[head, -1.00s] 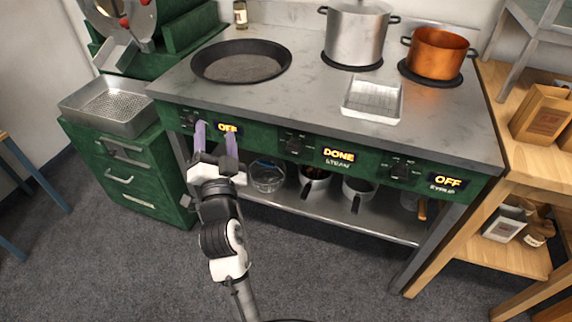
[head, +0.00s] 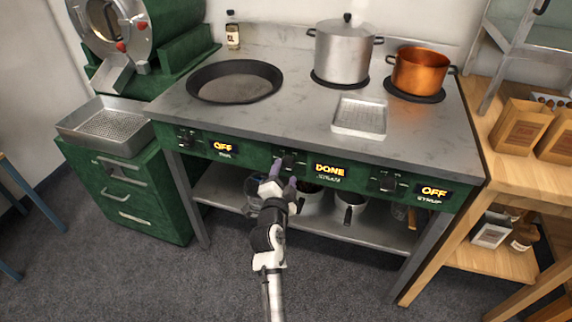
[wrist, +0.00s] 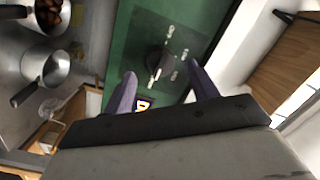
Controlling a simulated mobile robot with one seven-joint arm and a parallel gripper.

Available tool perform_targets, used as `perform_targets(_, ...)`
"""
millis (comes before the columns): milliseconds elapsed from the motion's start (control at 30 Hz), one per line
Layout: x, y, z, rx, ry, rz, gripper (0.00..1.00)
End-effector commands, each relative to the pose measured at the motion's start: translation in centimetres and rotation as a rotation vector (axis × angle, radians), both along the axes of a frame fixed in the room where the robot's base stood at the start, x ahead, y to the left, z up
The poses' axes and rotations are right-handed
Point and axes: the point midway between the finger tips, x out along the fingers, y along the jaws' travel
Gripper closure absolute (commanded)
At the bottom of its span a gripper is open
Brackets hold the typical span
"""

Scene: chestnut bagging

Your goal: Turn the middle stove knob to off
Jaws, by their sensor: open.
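The middle stove knob (head: 289,162) is dark and sits on the green front panel, left of a lit display (head: 330,170) that reads DONE. My gripper (head: 284,175) is open just in front of this knob, with its purple fingers pointing at the panel. In the wrist view the knob (wrist: 159,60) shows a pale pointer and small printed marks around it. It lies beyond and between the two spread fingers (wrist: 163,86), which appear apart from it. Part of a lit display (wrist: 144,103) shows near the left finger.
The left knob (head: 186,138) and right knob (head: 388,182) have displays reading OFF. A steel pot (head: 342,52), copper pot (head: 420,72), black pan (head: 234,82) and metal tray (head: 359,117) stand on the stove top. Saucepans (head: 350,200) sit on the shelf below.

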Motion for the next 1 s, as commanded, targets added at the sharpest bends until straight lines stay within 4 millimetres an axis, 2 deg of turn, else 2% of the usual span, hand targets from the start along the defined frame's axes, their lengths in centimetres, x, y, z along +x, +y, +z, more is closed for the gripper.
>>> perform_targets(100, 1.6, -0.3, 0.2, 0.000, -0.001, 0.001, 0.42)
perform_targets(200, 2.4, -0.4, 0.1, 0.000, 0.000, 0.000, 0.42)
perform_targets(567, 2.8, -0.5, 0.0, 0.000, -0.001, 0.001, 0.42)
perform_targets(900, 2.8, -0.5, 0.0, 0.000, -0.001, 0.001, 0.86)
perform_targets(1000, 2.8, -0.5, 0.0, -0.002, 0.000, 0.001, 0.86)
